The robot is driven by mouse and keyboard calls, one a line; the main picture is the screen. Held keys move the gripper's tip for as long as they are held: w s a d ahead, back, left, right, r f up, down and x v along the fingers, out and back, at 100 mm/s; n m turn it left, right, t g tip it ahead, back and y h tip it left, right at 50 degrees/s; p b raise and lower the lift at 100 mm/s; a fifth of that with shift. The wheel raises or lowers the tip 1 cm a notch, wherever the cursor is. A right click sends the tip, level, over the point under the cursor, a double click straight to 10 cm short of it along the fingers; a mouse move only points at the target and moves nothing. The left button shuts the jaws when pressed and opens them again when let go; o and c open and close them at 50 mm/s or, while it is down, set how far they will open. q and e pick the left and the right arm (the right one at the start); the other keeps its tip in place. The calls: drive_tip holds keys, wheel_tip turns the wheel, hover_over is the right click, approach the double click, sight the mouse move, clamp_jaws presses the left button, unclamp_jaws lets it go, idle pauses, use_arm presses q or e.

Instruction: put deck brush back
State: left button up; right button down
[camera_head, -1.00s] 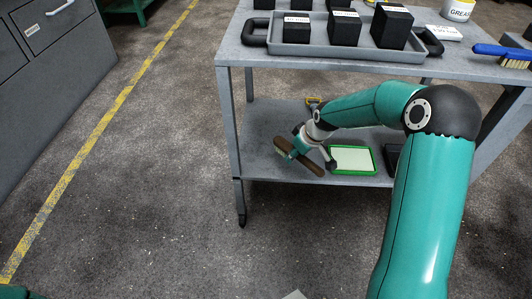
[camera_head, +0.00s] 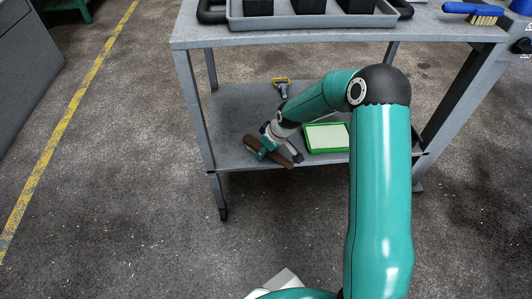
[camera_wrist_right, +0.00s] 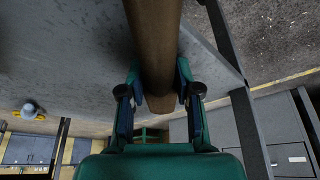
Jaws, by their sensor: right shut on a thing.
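The deck brush, a long brown bar (camera_head: 250,142), is at the left front of the trolley's lower shelf (camera_head: 225,105) in the head view. My right gripper (camera_head: 268,148) is shut on it. In the right wrist view, the brown bar (camera_wrist_right: 155,45) runs from the top edge down between the fingers of the right gripper (camera_wrist_right: 157,92). Its bristles are not clearly seen, and I cannot tell whether it touches the shelf. My left gripper is in neither view.
A green-rimmed tray (camera_head: 327,138) lies right of the gripper on the lower shelf. A yellow-handled tool (camera_head: 281,82) lies behind. The trolley top (camera_head: 300,40) overhangs the shelf and bears a grey tray (camera_head: 310,22) and a blue-handled brush (camera_head: 473,10). Floor is clear at left.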

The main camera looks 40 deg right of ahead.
drive_tip(key=shift+f, duration=0.25)
drive_tip(key=c, duration=0.8)
unclamp_jaws()
drive_tip(key=p+v, duration=0.4)
drive_tip(key=v, duration=0.8)
drive_tip(key=shift+s, duration=0.1)
drive_tip(key=s+a+f+m+g+y, duration=0.1)
drive_tip(key=s+a+f, duration=0.2)
drive_tip(key=a+f, duration=0.45)
drive_tip(key=s+a+f+m+g+y, duration=0.1)
drive_tip(key=s+a+f, duration=0.2)
drive_tip(key=a+f, duration=0.4)
drive_tip(key=s+a+f+m+g+y, duration=0.1)
drive_tip(key=s+a+f, duration=0.4)
drive_tip(key=s+a, duration=0.5)
drive_tip(key=s+m, duration=0.1)
drive_tip(key=s, duration=0.2)
drive_tip(key=shift+s+a+f+m+g, duration=0.25)
drive_tip(key=shift+a+m+g, duration=0.05)
drive_tip(key=shift+a, duration=0.1)
